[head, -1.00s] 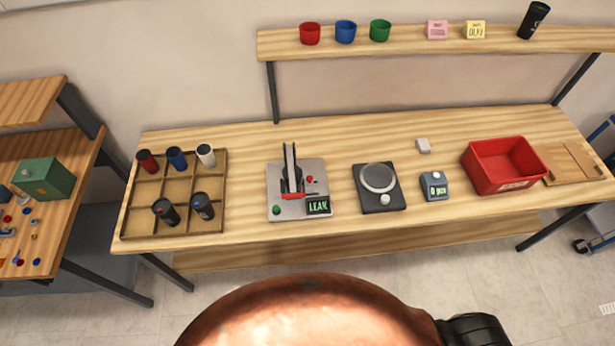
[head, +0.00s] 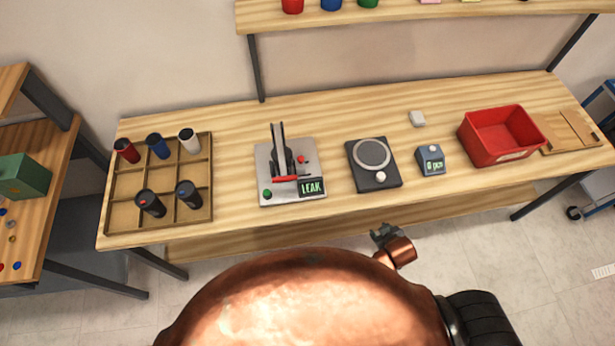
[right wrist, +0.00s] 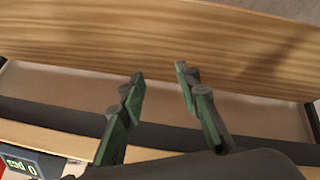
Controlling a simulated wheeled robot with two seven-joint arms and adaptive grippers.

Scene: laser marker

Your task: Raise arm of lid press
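The lid press (head: 265,187) stands on the workbench, left of centre in the head view. It has a grey base, a dark upright part (head: 278,145) and a red bar (head: 285,178) low across its front. A small display on it reads LEAK. My right gripper (head: 383,235) is past the bench's front edge, to the right of the press and apart from it. In the right wrist view its two green-padded fingers (right wrist: 160,80) are spread with nothing between them. The press cannot be made out in that view. My left gripper is not in view.
A compartment tray (head: 122,215) with several tumblers stands left of the press. A round-plate scale (head: 389,180), a counter box (head: 431,160) and a red bin (head: 497,135) stand to its right. A shelf (head: 420,20) runs above the bench's back.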

